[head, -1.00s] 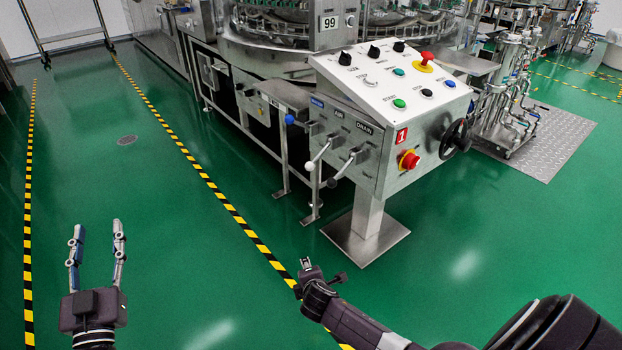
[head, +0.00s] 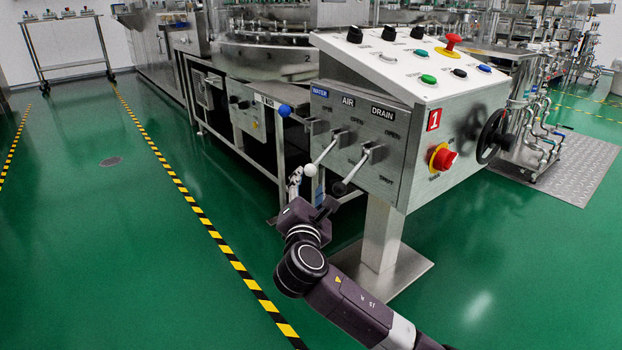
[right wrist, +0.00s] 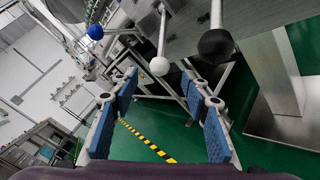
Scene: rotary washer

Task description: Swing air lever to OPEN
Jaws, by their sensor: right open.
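The control box (head: 385,135) carries WATER, AIR and DRAIN labels. The air lever is the one with a white ball (head: 311,169); its rod slants down and left from the panel. The black-balled drain lever (head: 339,188) is to its right and the blue-balled water lever (head: 284,110) up and left. My right gripper (head: 294,182) is just left of and below the white ball. In the right wrist view its spread blue-padded fingers (right wrist: 160,88) are empty; the white ball (right wrist: 159,66) shows between and beyond their tips. No contact is visible. My left gripper is out of view.
The red emergency button (head: 444,159) and black handwheel (head: 492,136) are on the box's right side. A pedestal (head: 382,235) carries the box. Machine frame legs stand behind the levers. Open green floor (head: 140,250) lies left, crossed by yellow-black tape.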

